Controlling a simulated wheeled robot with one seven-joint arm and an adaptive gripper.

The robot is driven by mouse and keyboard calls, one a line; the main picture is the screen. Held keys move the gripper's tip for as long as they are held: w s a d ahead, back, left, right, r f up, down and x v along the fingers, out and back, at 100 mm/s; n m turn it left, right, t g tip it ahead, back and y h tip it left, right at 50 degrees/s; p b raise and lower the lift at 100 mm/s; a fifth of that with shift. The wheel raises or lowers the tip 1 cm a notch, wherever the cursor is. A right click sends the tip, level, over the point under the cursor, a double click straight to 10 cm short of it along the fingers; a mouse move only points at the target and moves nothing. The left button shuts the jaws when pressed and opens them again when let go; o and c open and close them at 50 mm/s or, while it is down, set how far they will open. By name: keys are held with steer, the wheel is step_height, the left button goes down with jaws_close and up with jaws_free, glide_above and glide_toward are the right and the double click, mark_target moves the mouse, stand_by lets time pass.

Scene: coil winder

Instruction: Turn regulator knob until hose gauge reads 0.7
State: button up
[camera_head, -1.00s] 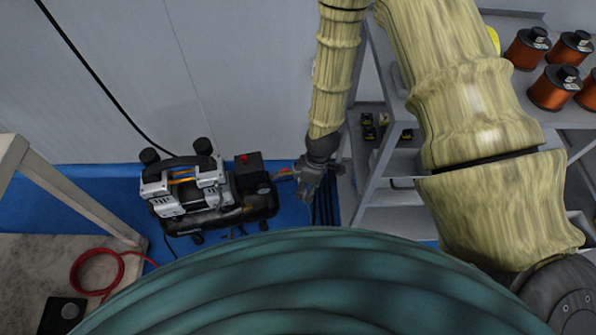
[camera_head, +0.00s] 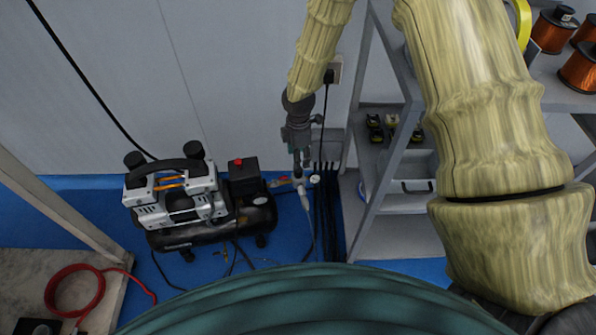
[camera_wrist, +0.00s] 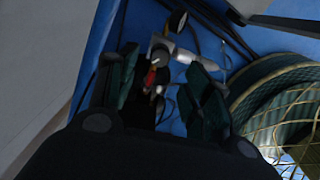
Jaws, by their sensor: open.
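The air compressor (camera_head: 180,205) stands on the blue floor by the wall. At its right end is the small regulator fitting (camera_head: 299,181) with a red part (camera_head: 280,182) and a pale round gauge (camera_head: 315,179). The gauge's needle and numbers are too small to read. My gripper (camera_head: 301,158) points down just above the fitting. In the wrist view, my gripper (camera_wrist: 165,74) is open, with the red part (camera_wrist: 151,77) and silver fitting (camera_wrist: 160,45) showing between and beyond the fingers. I cannot tell which piece is the knob, or whether a finger touches it.
Dark hoses (camera_head: 326,220) hang close on the right of the fitting. A grey shelf (camera_head: 385,220) with copper spools (camera_head: 581,66) stands farther right. A table (camera_head: 104,290) with a red coiled hose (camera_head: 75,291) is at lower left.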

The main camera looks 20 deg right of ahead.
mark_target(298, 172)
step_height(298, 172, down, 8)
steer(key=shift+r+b, duration=0.2)
steer(key=shift+b, duration=0.7)
steer(key=c, duration=1.1)
